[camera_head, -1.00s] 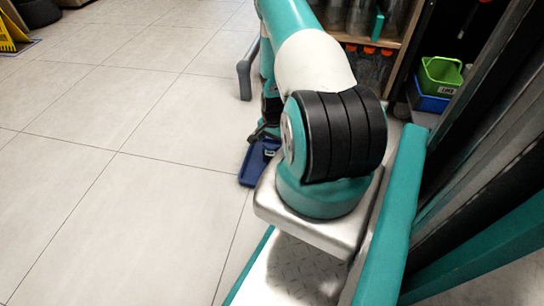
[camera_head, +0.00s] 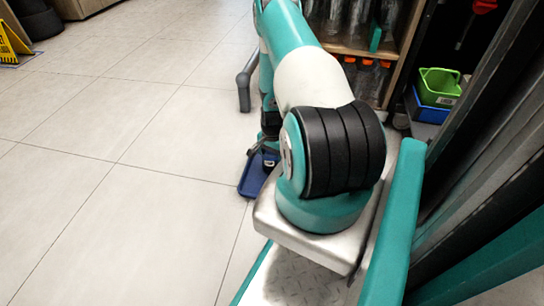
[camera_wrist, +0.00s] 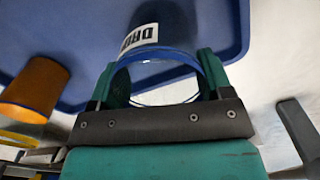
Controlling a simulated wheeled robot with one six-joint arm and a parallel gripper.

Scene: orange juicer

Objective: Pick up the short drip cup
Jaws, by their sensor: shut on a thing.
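The short drip cup (camera_wrist: 165,22) is dark blue with a white label whose letters begin "DR"; it fills the upper middle of the wrist view. Its round open rim faces the camera. My gripper (camera_wrist: 158,76) has one green finger on each side of the cup and is shut on it. The cup appears over the blue tray (camera_wrist: 85,55); I cannot tell whether it touches the tray. In the head view the tray (camera_head: 252,180) lies low beyond my arm, which hides most of the gripper and cup.
An orange cup (camera_wrist: 36,88) is at the left in the wrist view, close to the gripper. In the head view, a shelf with bottles (camera_head: 368,78) and green and blue bins (camera_head: 438,85) stand at the back right. Open tiled floor (camera_head: 110,200) spreads to the left.

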